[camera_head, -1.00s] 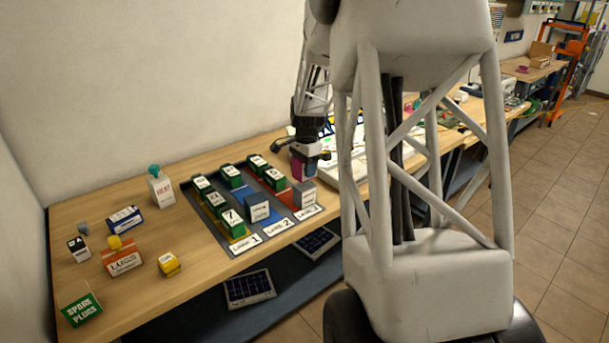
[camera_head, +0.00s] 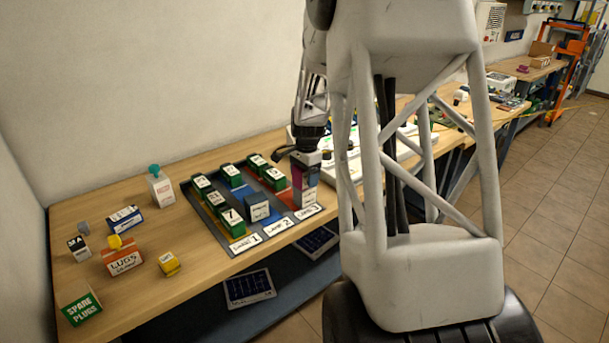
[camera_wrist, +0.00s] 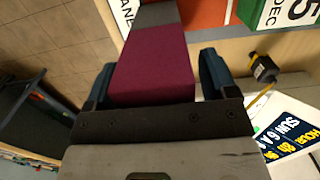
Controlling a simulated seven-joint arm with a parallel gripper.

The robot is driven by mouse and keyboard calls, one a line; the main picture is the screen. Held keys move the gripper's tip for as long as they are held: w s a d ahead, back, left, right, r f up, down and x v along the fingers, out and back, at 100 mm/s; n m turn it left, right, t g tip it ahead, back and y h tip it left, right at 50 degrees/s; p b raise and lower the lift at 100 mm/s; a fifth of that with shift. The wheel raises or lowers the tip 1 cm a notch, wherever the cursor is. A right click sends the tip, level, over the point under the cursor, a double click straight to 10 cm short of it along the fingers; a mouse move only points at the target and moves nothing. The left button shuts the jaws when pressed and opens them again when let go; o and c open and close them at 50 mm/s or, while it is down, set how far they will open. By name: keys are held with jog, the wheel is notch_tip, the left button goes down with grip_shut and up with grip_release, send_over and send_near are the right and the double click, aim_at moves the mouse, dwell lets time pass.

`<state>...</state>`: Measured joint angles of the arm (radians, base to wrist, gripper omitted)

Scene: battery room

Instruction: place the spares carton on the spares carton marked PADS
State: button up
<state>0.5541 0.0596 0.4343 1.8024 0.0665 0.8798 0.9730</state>
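A magenta carton (camera_head: 304,178) is between the fingers of my gripper (camera_head: 305,160), which look closed on its sides. The magenta carton (camera_wrist: 155,65) fills the space between both dark fingers in the wrist view. It is upright over a grey carton (camera_head: 304,196) at the front of lane 3. They look touching or nearly so; I cannot tell if the upper one rests there. The grey carton shows partly beyond the magenta one in the wrist view (camera_wrist: 160,14). Another grey carton (camera_head: 257,210) stands in lane 2. I cannot read PADS on either.
Several green dated boxes stand in the lanes of the mat (camera_head: 243,243).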

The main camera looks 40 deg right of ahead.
jog(key=shift+r, duration=0.15)
jog(key=r, duration=1.2)
jog(key=shift+d, duration=0.35)
dwell(0.5)
jog(key=shift+a+r, duration=0.1)
jog(key=shift+a, duration=0.1)
jog(key=s+a+r+n, duration=0.2)
jog(key=s+a+n, duration=0.15)
jog(key=a, duration=0.35)
jog(key=s+a+r+n+t, duration=0.15)
jog(key=s+a, duration=0.25)
jog(key=a, duration=0.4)
jog(key=s+a+r+n+g, duration=0.1)
jog(key=s+a+r+n, duration=0.25)
jog(key=a, duration=0.35)
jog(key=s+a+f+n+t, duration=0.1)
jog(key=s+a+f+n, duration=0.1)
jog(key=s+a+n, duration=0.2)
jog(key=s+a+f+n+t, duration=0.1)
jog(key=s+a+n, duration=0.4)
jog(key=s+a, duration=0.6)
jog(key=s, duration=0.6)
jog(key=shift+f+h, duration=0.35)
jog(key=shift+h, duration=0.05)
